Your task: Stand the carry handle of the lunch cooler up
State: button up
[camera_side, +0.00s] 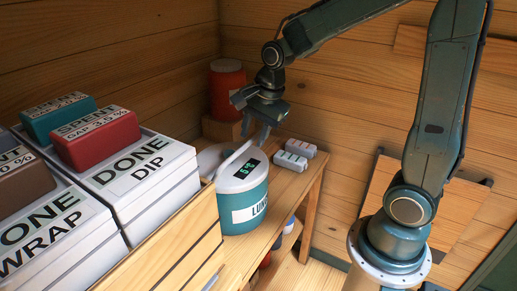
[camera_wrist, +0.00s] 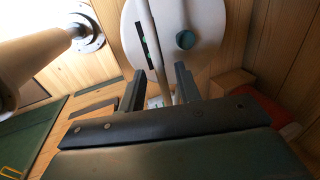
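The lunch cooler (camera_side: 243,204) has a teal body, a white lid with a dark display and a partly hidden label. It stands upright on the wooden bench. Its pale carry handle (camera_side: 232,158) shows as a slanted bar along the lid's back-left side; its exact angle is hard to tell. My gripper (camera_side: 264,138) is just above and behind the lid, pointing down. In the wrist view, the handle (camera_wrist: 153,50) runs between the two spread fingers of my gripper (camera_wrist: 160,72), with gaps visible beside it. The white lid (camera_wrist: 205,20) and its teal knob lie beyond.
White boxes (camera_side: 150,180) carrying red, teal and brown blocks stand at left behind a wooden panel (camera_side: 180,245). A red canister (camera_side: 226,90) stands on a wooden block at the back. Small grey-white items (camera_side: 295,154) lie right of the cooler. A pale round object (camera_side: 210,158) sits behind it.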

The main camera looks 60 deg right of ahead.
jog(key=shift+c, duration=0.3)
grip_shut()
jog(key=shift+w, duration=0.1)
jog(key=shift+w+r+g, duration=0.3)
jog(key=shift+w+g, duration=0.4)
jog(key=shift+w, duration=0.65)
jog(key=shift+w+r+g, duration=0.25)
jog(key=shift+w+g, duration=0.45)
jog(key=shift+w, duration=0.65)
jog(key=shift+w+r+g, duration=0.3)
jog(key=shift+w+g, duration=0.4)
jog(key=shift+w, duration=0.65)
